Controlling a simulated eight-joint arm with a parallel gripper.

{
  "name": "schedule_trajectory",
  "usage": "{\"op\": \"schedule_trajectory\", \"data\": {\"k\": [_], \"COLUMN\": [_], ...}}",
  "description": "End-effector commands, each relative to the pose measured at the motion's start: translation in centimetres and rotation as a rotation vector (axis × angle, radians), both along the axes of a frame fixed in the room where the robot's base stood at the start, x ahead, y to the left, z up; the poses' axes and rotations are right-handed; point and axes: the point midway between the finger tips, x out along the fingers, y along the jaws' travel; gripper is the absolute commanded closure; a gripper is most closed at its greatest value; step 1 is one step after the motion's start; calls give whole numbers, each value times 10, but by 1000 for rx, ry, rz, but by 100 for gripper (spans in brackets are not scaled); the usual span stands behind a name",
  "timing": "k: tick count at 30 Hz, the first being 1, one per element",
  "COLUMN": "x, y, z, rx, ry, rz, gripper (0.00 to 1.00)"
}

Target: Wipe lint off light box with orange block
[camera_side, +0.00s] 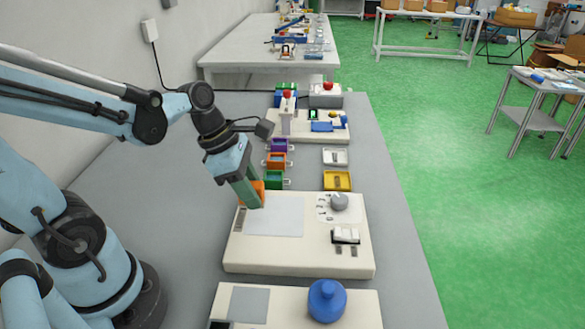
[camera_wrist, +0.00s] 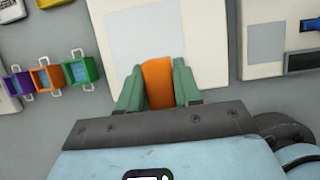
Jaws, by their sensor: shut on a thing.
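The orange block (camera_wrist: 158,82) is held between the two green fingers of my gripper (camera_wrist: 158,88) in the wrist view. In the side view the block (camera_side: 257,190) shows partly behind my gripper (camera_side: 250,198), near the upper left corner of the light box. The light box (camera_side: 275,217) is a pale flat panel set in a cream board. It also shows in the wrist view (camera_wrist: 145,35), just beyond the block. I cannot tell whether the block touches the panel. No lint is clear to see on it.
The cream board (camera_side: 300,262) also carries a grey knob (camera_side: 339,201) and a white switch part (camera_side: 346,236) at the right. Purple, orange and green bins (camera_side: 274,180) stand behind it, with a yellow tray (camera_side: 337,180). A blue round object (camera_side: 327,300) stands on the nearer board.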

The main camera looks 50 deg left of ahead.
Motion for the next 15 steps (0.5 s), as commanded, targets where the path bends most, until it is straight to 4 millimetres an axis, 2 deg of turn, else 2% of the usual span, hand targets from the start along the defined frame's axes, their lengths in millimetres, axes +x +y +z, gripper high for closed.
{"op": "schedule_trajectory", "data": {"k": [9, 15], "x": [0, 0], "y": [0, 0], "z": [28, 35], "rx": [0, -1], "ry": [0, -1], "rz": [0, 0], "gripper": [100, 100]}}
